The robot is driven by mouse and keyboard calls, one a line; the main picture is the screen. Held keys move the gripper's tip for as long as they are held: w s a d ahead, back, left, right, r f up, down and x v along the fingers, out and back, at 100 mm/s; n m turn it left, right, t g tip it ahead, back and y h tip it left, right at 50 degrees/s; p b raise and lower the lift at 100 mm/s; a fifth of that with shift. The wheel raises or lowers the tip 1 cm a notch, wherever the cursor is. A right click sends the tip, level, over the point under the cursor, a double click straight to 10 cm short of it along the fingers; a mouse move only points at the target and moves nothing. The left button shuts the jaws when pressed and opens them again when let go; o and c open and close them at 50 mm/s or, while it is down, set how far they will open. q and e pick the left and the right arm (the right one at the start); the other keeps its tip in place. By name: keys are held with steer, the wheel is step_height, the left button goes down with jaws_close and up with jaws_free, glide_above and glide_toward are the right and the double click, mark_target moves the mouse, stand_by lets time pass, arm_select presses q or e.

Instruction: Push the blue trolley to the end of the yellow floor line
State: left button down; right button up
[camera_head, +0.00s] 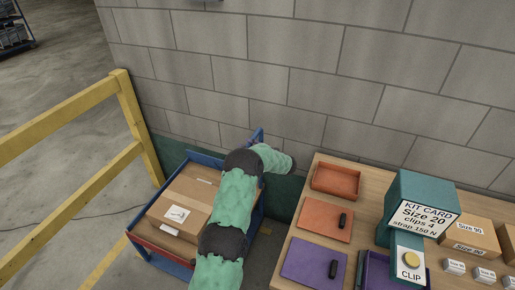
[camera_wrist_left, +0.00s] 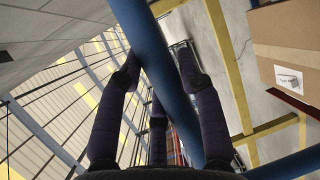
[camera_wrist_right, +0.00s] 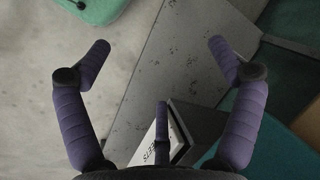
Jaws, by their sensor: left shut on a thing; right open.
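The blue trolley (camera_head: 247,221) stands beside the wall at the left of the head view, carrying a cardboard box (camera_head: 160,213) with a white label. My left arm reaches across its right side. In the left wrist view, the fingers of my left gripper (camera_wrist_left: 158,75) are around the trolley's blue bar (camera_wrist_left: 150,50), shut on it.
A yellow guard rail (camera_head: 70,194) runs along the trolley's left. A grey block wall (camera_head: 300,70) stands behind. A wooden table (camera_head: 340,253) on the right holds an orange tray (camera_head: 336,181), mats and a kit card stand (camera_head: 420,205).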

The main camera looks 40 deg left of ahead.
arm_select(q)
steer(key=s+a, duration=0.2)
steer(key=a, duration=0.6)
steer(key=s+a, duration=0.3)
steer(key=a, duration=0.5)
steer(key=shift+s+r, duration=0.1)
steer(key=shift+r, duration=0.05)
steer(key=c, duration=1)
jaws_free()
steer(key=shift+o, duration=1)
steer(key=shift+a, duration=0.15)
steer(key=shift+d, duration=0.25)
